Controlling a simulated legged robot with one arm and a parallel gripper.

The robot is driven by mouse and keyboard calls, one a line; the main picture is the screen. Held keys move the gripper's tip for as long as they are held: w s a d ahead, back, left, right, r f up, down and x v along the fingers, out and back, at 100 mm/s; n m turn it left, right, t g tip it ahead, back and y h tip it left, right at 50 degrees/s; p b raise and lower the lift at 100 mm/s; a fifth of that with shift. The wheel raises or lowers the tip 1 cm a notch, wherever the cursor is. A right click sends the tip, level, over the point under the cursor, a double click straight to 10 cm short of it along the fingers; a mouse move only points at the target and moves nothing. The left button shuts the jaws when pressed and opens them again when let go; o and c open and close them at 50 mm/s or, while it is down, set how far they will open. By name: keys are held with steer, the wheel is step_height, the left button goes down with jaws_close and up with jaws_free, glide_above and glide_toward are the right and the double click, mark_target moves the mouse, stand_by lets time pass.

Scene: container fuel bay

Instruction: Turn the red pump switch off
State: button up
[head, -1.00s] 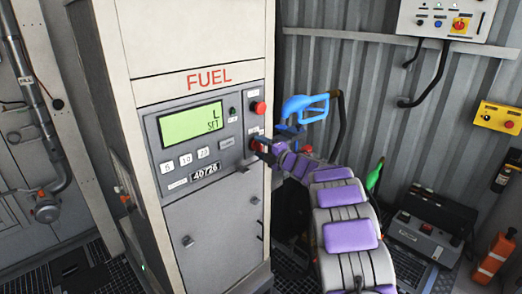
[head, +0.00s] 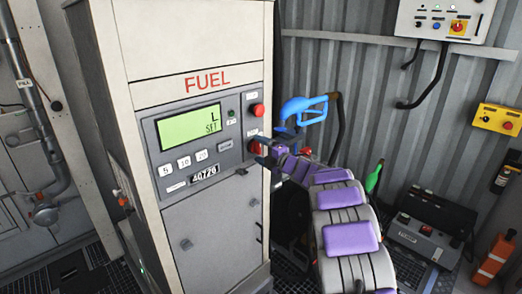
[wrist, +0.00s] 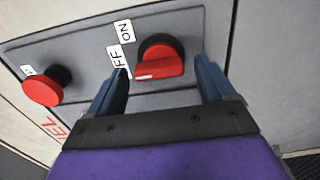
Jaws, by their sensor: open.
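The red pump switch (wrist: 160,58) is a rotary knob on a grey panel, with a pale mark on its bar. An ON label (wrist: 124,31) and a partly hidden OFF label (wrist: 117,57) sit to its left in the wrist view. My gripper (wrist: 163,68) is open, with one blue finger on each side of the knob. I cannot tell whether the fingers touch it. In the head view, the switch (head: 254,146) shows low on the fuel pump's panel (head: 222,158), partly covered by my gripper (head: 263,150).
A red push button (wrist: 43,87) is left of the switch in the wrist view. A blue fuel nozzle (head: 305,108) hangs right of the pump, close to my arm.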

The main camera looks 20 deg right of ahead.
steer(key=p+v, duration=0.3)
steer(key=v, duration=1.4)
steer(key=shift+w+d+r, duration=0.15)
step_height(320, 180, up, 4)
steer(key=w+d+m+g+h, duration=0.1)
steer(key=d+m+h, duration=0.1)
steer(key=m+h, duration=0.45)
steer(key=s+a+m+g+h, duration=0.3)
steer(key=s+m+g+h, duration=0.1)
steer(key=s+m+h, duration=0.25)
steer(key=s+a+f+m+g+y, duration=0.2)
steer(key=s+a+f+m+g, duration=0.1)
steer(key=s+a, duration=0.6)
steer(key=s+a+f+m+g+y, duration=0.2)
steer(key=s+a+g, duration=0.4)
steer(key=s, duration=1.2)
steer(key=s+a+f+m+g+y, duration=0.2)
steer(key=s+a+f+m+g, duration=0.1)
steer(key=s+a, duration=0.9)
steer(key=shift+s+a+f+m+g+y, duration=0.4)
steer(key=shift+s+m+g, duration=0.2)
steer(key=shift+s+g, duration=0.25)
steer(key=shift+w+d+r, duration=0.1)
steer(key=shift+w, duration=0.05)
